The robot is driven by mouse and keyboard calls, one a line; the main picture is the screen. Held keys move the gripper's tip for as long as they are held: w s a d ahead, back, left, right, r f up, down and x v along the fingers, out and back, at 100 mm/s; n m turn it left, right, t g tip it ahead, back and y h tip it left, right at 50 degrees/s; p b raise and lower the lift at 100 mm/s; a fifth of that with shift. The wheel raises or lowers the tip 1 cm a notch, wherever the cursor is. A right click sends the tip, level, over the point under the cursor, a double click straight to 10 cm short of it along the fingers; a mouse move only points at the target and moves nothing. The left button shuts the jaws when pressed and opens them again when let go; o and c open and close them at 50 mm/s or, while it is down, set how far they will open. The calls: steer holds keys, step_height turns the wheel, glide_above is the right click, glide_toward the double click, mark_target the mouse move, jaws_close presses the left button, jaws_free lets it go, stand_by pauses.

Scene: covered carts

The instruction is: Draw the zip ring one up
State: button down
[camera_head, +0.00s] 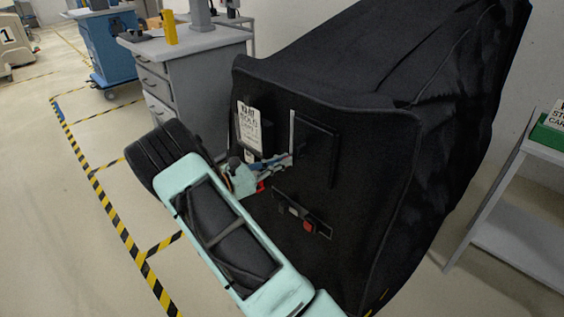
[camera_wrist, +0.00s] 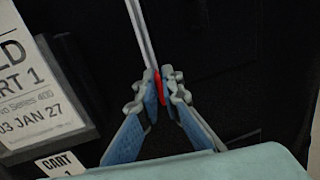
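The cart's black cover (camera_head: 360,190) has a pale, straight zip line (camera_head: 292,130) on its front, and the line also shows in the wrist view (camera_wrist: 142,35). The red zip ring (camera_wrist: 158,87) is at the lower end of that line. My gripper (camera_wrist: 161,90) has its blue fingertips on either side of the ring, closed in on it with the red showing between them. In the head view, my gripper (camera_head: 288,161) is at the cover front, and its tips hide the ring there.
A printed sheet (camera_head: 249,128) hangs left of the zip, with a small "CART 1" label (camera_wrist: 61,163) below it. A strap with a red buckle (camera_head: 308,227) is lower right. A grey drawer cabinet (camera_head: 190,75) stands behind left; a shelf (camera_head: 520,225) stands right.

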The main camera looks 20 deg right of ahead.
mark_target(295, 116)
stand_by(0.4)
step_height(295, 116, up, 14)
steer(key=p, duration=0.9)
steer(key=shift+r, duration=0.15)
steer(key=c, duration=2.1)
jaws_free()
steer(key=a, duration=0.4)
steer(key=s+a, duration=0.1)
steer(key=a, duration=0.7)
steer(key=shift+s, duration=0.4)
